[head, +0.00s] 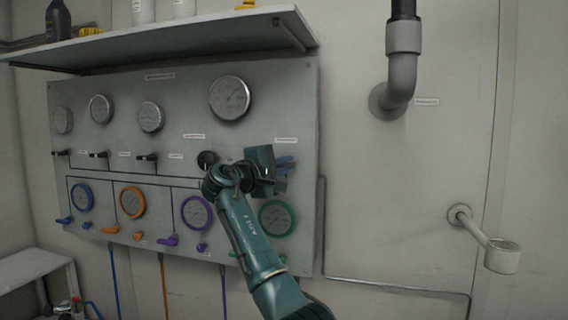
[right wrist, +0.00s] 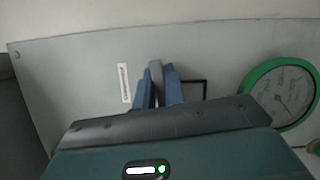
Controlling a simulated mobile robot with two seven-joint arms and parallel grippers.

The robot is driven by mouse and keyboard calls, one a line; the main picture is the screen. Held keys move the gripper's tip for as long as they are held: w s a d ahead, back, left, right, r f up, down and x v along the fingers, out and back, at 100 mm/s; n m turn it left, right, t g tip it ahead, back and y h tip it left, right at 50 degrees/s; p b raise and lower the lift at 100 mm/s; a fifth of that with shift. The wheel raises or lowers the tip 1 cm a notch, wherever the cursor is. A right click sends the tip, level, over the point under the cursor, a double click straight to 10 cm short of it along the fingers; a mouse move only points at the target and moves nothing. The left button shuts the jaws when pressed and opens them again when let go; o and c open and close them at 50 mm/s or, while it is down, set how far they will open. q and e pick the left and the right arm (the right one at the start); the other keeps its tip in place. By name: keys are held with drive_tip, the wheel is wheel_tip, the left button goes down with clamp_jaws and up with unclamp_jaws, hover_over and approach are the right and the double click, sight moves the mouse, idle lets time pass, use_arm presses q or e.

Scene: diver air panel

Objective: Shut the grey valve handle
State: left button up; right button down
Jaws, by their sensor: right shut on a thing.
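The grey valve handle (right wrist: 156,72) shows in the right wrist view as a narrow grey piece standing out from the panel, between the two blue fingers of my right gripper (right wrist: 158,92). The fingers are shut on it, one on each side. In the head view my right gripper (head: 284,166) is at the right part of the panel, above the green-ringed gauge (head: 277,218). There the gripper and wrist hide the handle, so how far it is turned cannot be told. My left gripper is in neither view.
The grey panel (head: 120,80) carries several gauges, black knobs and coloured handles left of my right arm. A shelf (head: 190,38) with bottles juts out above it. A pipe elbow (head: 398,90) and a wall-mounted arm with a cup (head: 502,256) are at right.

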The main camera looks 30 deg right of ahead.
drive_tip(key=shift+m+y, duration=0.3)
drive_tip(key=shift+m, duration=0.5)
drive_tip(key=shift+f, duration=0.1)
drive_tip(key=c, duration=1.5)
unclamp_jaws()
drive_tip(key=b+v, duration=0.3)
drive_tip(key=v, duration=1)
drive_tip(key=shift+a, duration=0.15)
